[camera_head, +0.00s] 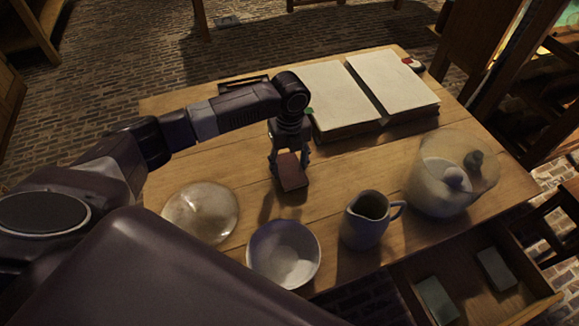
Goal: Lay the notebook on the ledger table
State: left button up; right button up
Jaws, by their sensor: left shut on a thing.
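A small reddish-brown notebook (292,174) is in my left gripper (290,155), which points down and is shut on it. The notebook is over the middle of the wooden table (200,165). A shadow lies on the wood beside it, and I cannot tell whether its lower edge touches the table. A large open ledger (340,97) with blank pale pages lies on the table, behind and to the right of the gripper. My right gripper is not in view.
A glass dome (200,211), white bowl (284,254), jug (366,219) and large glass jar (452,172) stand along the table's near side. An open drawer (545,290) with two small flat things juts out at bottom right. Bare wood lies left of the gripper.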

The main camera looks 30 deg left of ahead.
aim_at(289, 169)
pick_arm(q)
jog(key=shift+f, duration=0.5)
jog(key=shift+f, duration=0.1)
jog(key=o, duration=1.2)
notch_tip(289, 169, up, 12)
jog(key=shift+r, duration=0.15)
